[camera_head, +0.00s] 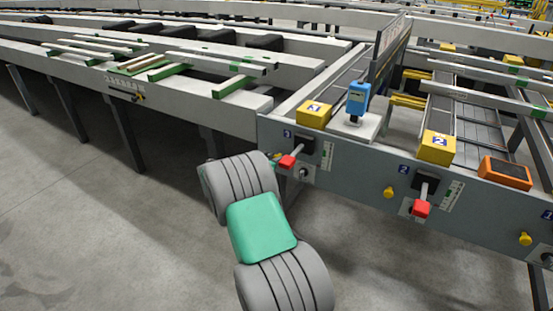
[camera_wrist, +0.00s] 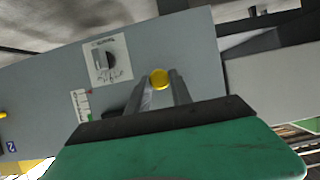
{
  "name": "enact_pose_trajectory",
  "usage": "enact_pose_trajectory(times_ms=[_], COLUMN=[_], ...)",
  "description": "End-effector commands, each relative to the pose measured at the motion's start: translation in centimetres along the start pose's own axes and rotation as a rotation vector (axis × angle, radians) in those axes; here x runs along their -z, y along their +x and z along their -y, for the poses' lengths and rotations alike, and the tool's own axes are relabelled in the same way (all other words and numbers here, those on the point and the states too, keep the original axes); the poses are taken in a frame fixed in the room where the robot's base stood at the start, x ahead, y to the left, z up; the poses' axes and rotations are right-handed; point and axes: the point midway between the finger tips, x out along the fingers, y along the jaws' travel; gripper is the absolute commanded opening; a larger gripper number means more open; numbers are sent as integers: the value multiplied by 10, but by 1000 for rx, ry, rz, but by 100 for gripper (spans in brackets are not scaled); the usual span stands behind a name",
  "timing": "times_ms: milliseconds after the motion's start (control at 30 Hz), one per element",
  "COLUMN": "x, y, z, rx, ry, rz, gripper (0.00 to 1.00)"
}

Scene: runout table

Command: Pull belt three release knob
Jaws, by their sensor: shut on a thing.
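The belt three release knob (camera_wrist: 159,78) is a round yellow knob on the grey control panel (camera_wrist: 200,60). In the wrist view it sits between the tips of my gripper (camera_wrist: 161,88), which is shut on it. In the head view my own arm covers most of this spot, so the knob and fingers are mostly hidden. The number 3 label (camera_head: 287,134) and a red-handled lever (camera_head: 287,161) show just above and right of my arm. I cannot tell whether the knob is drawn out from the panel.
A rotary switch (camera_wrist: 108,60) is close to the gripped knob. Belt two's yellow knob (camera_head: 389,192) and red lever (camera_head: 421,208) are to the right, with belt one's knob (camera_head: 525,239) beyond. A blue device (camera_head: 358,98) stands on top. The floor (camera_head: 120,240) in front is clear.

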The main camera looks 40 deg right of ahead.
Motion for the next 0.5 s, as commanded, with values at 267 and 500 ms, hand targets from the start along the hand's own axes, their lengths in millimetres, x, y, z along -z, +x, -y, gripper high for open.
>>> enact_pose_trajectory(times_ms=[267, 500], x=[-2, -1], y=[-1, 0], z=[1, -1], rx=[1, -2], ry=[-3, -2], rz=[4, 3], gripper=[32, 48])
